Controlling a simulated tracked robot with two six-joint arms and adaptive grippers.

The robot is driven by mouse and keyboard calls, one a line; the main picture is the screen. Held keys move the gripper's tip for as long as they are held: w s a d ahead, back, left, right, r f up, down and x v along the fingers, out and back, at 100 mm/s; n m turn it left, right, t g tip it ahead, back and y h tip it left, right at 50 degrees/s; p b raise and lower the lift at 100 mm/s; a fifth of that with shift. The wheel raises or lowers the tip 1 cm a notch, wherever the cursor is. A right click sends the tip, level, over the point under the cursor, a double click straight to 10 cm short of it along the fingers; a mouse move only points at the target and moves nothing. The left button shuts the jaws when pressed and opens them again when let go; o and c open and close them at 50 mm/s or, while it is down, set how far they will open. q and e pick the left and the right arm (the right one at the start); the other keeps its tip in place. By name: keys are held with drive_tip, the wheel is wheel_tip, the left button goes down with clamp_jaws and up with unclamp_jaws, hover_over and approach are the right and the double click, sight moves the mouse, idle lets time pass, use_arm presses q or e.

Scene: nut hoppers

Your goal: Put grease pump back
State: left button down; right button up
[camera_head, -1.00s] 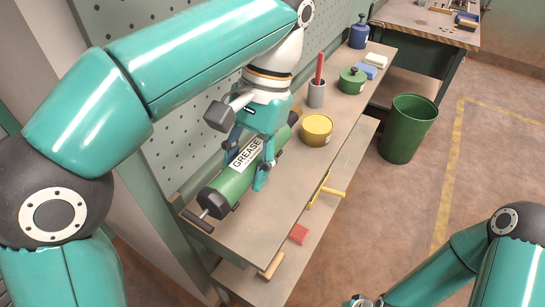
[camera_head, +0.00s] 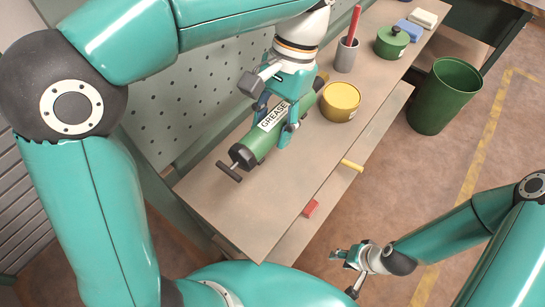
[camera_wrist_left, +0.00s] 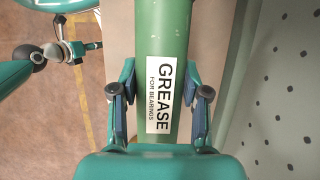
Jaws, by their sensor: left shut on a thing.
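The grease pump (camera_head: 258,143) is a green cylinder with a white GREASE label, black end caps and a dark T-handle at its near end. It lies lengthwise over the bench top beside the pegboard; I cannot tell whether it touches the wood. My left gripper (camera_head: 275,122) is shut around its middle, with a finger on each side. In the left wrist view the pump (camera_wrist_left: 160,30) runs between the fingers, its label facing the camera. My right gripper (camera_head: 346,272) is open and empty, low at the front, away from the bench.
The bench top (camera_head: 240,210) is bare at its near end. A yellow tin (camera_head: 340,103) stands right of the pump, with a grey cup (camera_head: 346,56) and green pot (camera_head: 391,42) beyond. The pegboard (camera_head: 185,100) borders the left. A green bin (camera_head: 445,95) stands right.

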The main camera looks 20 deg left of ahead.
sight(270, 170)
use_arm(q)
wheel_tip(270, 170, down, 11)
drive_tip(key=shift+b, duration=0.3)
drive_tip(key=c, duration=0.6)
unclamp_jaws()
drive_tip(key=shift+o, duration=0.2)
drive_tip(key=shift+r, duration=0.1)
drive_tip(key=p+v, duration=0.1)
drive_tip(key=v, duration=1.1)
